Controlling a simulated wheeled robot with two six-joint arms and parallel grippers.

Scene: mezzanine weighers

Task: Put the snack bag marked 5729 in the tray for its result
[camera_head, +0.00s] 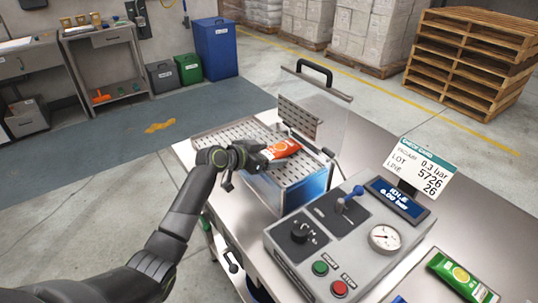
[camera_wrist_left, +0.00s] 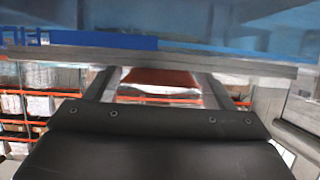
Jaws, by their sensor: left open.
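My left gripper (camera_head: 262,157) is open at the bag's near left end. In the left wrist view a red bag (camera_wrist_left: 160,78) shows between the two spread fingers; whether they touch it I cannot tell. No result tray is identifiable. My right gripper is not in view.
The control box (camera_head: 345,240) has a blue-handled lever, a knob, a gauge and green and red buttons. Its display (camera_head: 400,197) reads IDLE. A card (camera_head: 422,172) shows 0.3 bar, lot 5726, line 26. A clear lid (camera_head: 318,115) with a black handle stands raised behind the chamber.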

